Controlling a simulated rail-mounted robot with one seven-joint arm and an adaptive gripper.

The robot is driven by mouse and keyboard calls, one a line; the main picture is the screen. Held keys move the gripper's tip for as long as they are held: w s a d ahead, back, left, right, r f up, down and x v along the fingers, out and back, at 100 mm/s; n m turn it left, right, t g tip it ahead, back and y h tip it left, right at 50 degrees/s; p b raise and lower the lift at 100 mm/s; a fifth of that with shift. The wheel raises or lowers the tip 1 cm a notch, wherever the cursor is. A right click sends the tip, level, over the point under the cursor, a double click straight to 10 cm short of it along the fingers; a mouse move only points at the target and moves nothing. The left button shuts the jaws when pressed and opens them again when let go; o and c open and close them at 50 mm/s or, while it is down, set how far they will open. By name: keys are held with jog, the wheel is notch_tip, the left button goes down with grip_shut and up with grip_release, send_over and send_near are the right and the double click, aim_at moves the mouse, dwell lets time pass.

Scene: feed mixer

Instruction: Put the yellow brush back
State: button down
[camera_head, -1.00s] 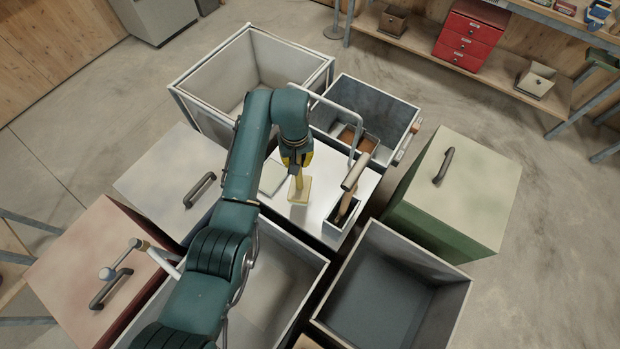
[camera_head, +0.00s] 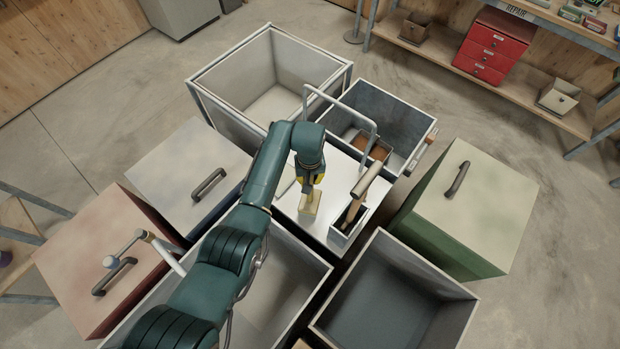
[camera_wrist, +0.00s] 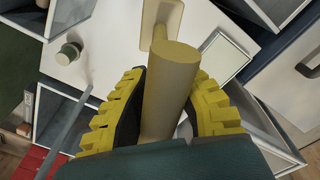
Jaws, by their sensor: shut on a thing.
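The yellow brush (camera_head: 310,203) has a pale yellow block below and an upright handle. It is over the white worktop (camera_head: 290,204) in the middle of the bins. My gripper (camera_head: 312,181) is shut on its handle from above. In the wrist view the yellow finger pads sit on both sides of the round handle (camera_wrist: 170,85), and part of the block (camera_wrist: 150,30) shows at the top. I cannot tell whether the block touches the worktop. A small open holder (camera_head: 343,237) to the right of the brush has a brown-handled tool (camera_head: 366,183) standing in it.
A grey bin (camera_head: 400,115) with a tall curved metal handle (camera_head: 375,128) stands behind the worktop. Open bins stand at the back left (camera_head: 215,115) and front right (camera_head: 400,310). Lidded boxes stand left (camera_head: 180,165) and right (camera_head: 470,210). The worktop beside the brush is partly bare.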

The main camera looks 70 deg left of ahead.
jog(key=c, duration=1.1)
grip_release()
jog(key=r, duration=0.6)
jog(key=r+p, duration=0.1)
jog(key=r, duration=0.5)
jog(key=shift+s+d, duration=0.1)
jog(key=shift+d, duration=0.1)
